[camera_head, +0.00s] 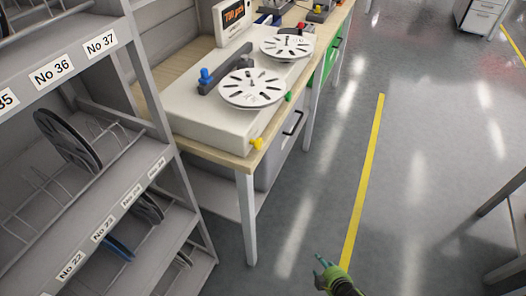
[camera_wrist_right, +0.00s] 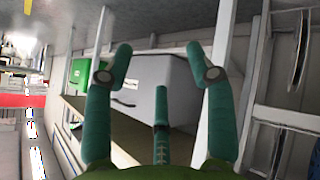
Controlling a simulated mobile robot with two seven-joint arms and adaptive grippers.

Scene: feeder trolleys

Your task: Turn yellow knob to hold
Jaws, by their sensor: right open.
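The yellow knob (camera_head: 256,143) sticks out of the near right corner of a pale machine box (camera_head: 190,110) on a wooden-topped bench. My right gripper (camera_head: 322,262) is green and low in the head view, over the floor, right of and well below the knob, apart from it. In the right wrist view its fingers (camera_wrist_right: 160,75) are spread with nothing between them. The knob cannot be made out in the right wrist view. My left gripper is not in view.
A shelf rack (camera_head: 130,190) with numbered labels and reels stands at the left, close to the bench (camera_head: 225,165). Two white slotted reels (camera_head: 252,88) lie on the machine.

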